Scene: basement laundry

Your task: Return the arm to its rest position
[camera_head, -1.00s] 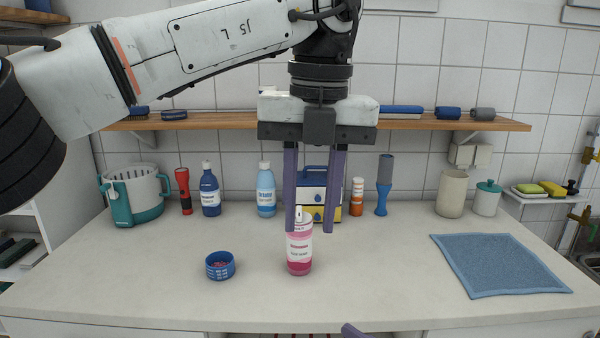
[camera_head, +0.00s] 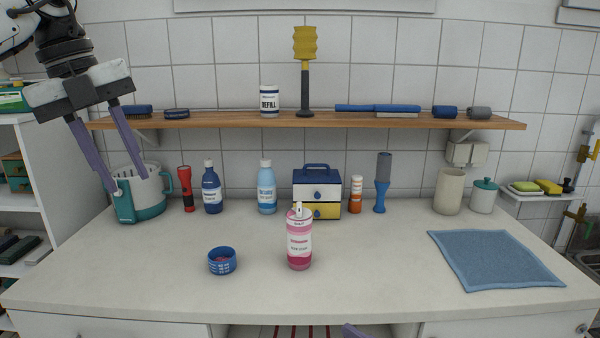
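My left gripper (camera_head: 128,187) is at the upper left, its two purple fingers spread apart with nothing between them. Its fingers show in front of the white and teal bucket (camera_head: 150,194), above the counter's back left. A small purple piece at the bottom edge (camera_head: 352,331) looks like the tip of my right gripper; most of it is out of frame. The pink bottle (camera_head: 299,242) stands upright on the counter, clear of both grippers.
The white counter (camera_head: 380,270) also holds a blue cup (camera_head: 222,261), a blue cloth (camera_head: 494,260), a drawer box (camera_head: 317,190) and several bottles along the back. A wooden shelf (camera_head: 230,121) runs above it. The counter's front left is clear.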

